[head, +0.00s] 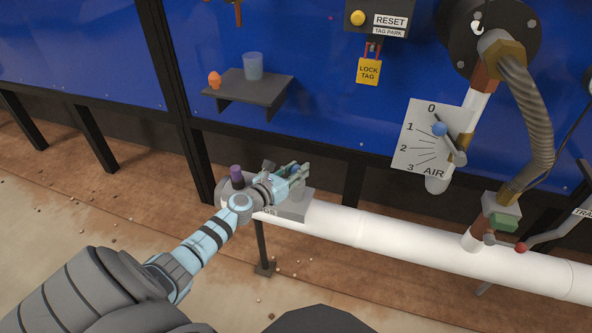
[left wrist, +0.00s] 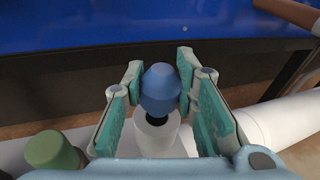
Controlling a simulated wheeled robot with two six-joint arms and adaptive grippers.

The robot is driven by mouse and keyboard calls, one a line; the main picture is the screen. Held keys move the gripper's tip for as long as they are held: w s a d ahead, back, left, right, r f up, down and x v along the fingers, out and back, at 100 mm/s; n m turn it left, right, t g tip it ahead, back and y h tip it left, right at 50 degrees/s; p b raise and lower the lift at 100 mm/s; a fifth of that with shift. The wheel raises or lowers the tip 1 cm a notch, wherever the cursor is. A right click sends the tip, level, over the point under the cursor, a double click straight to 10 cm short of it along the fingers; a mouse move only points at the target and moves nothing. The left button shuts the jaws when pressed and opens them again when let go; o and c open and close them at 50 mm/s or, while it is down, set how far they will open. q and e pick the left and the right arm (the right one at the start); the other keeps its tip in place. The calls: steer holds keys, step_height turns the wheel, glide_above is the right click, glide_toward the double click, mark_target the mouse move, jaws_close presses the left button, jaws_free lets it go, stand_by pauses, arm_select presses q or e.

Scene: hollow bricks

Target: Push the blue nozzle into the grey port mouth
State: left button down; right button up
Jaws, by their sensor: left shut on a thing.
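In the left wrist view the blue nozzle (left wrist: 160,88) sits between the fingertips of my left gripper (left wrist: 160,78), which is shut on it. A pale grey-white cylinder (left wrist: 158,140) shows just below the nozzle, with a dark spot between them. I cannot tell whether this is the grey port mouth, nor whether the two touch. In the head view my left gripper (head: 298,176) is over a grey block (head: 294,207) on the white pipe; the nozzle is hidden there. My right gripper is not in view.
A purple cap (head: 237,172) stands beside my left wrist. A green cap (left wrist: 52,150) shows at left in the wrist view. A dark shelf (head: 270,90) holds a blue cup (head: 253,66) and an orange piece (head: 214,80). The white pipe (head: 400,239) runs right, toward the hose (head: 532,120).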

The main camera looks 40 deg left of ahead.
mark_target(296, 166)
arm_select(q)
steer(key=shift+f, duration=0.1)
stand_by(0.3)
steer(key=shift+f+b, duration=0.35)
steer(key=shift+b, duration=0.1)
steer(key=shift+f+b, duration=0.85)
steer(key=c, duration=1.2)
jaws_free()
steer(key=shift+r, duration=0.1)
step_height(296, 166, up, 9)
steer(key=p, duration=0.9)
steer(key=shift+w+f+b, duration=0.1)
steer(key=shift+f+b, duration=0.15)
steer(key=shift+b, duration=0.35)
